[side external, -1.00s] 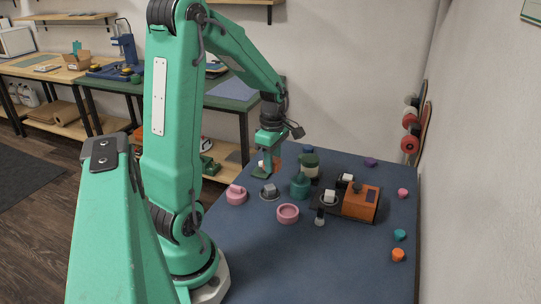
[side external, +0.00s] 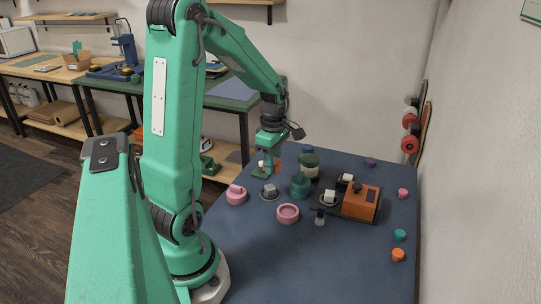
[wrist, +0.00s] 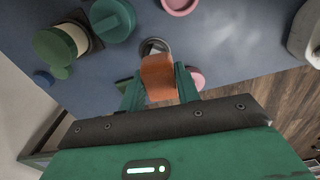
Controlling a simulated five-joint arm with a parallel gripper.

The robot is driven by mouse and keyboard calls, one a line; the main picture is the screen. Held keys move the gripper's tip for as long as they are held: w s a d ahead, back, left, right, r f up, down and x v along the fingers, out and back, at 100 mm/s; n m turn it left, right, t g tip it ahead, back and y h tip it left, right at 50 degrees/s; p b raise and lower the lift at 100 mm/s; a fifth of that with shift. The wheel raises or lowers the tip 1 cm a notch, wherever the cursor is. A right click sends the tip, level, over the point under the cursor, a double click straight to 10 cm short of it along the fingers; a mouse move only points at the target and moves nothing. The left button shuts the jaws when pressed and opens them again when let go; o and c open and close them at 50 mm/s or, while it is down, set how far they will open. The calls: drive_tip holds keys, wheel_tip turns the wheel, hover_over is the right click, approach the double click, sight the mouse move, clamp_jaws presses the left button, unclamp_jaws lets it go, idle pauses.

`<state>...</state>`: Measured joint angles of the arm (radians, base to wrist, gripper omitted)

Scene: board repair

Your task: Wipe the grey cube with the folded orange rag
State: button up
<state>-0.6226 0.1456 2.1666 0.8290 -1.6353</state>
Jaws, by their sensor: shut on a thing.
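The grey cube (side external: 269,188) sits in a small round dark dish on the blue table. In the wrist view the cube (wrist: 151,46) is partly hidden behind the folded orange rag (wrist: 158,77). My gripper (wrist: 159,83) is shut on the rag, which sticks out past the fingers toward the cube. In the side view my gripper (side external: 271,170) hangs just behind the cube, pointing down. Some of the rag's orange (side external: 277,163) shows beside the fingers. I cannot tell whether the rag touches the cube.
A teal pot (side external: 300,187) and a green-lidded cream jar (side external: 310,168) stand right of the cube. A pink dish (side external: 236,196) is to its left, another pink dish (side external: 288,213) in front. An orange machine (side external: 361,202) stands farther right. The table's front right is mostly clear.

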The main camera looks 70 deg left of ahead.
sight(272, 189)
wheel_tip(272, 189, down, 7)
drive_tip(key=shift+f, duration=0.15)
drive_tip(key=shift+a, duration=0.35)
drive_tip(key=shift+c, duration=0.3)
drive_tip(key=shift+a+f, duration=0.15)
drive_tip(key=shift+a, duration=1.35)
drive_tip(key=shift+d, duration=1.95)
drive_tip(key=shift+a+r, duration=0.1)
drive_tip(key=shift+r, duration=4)
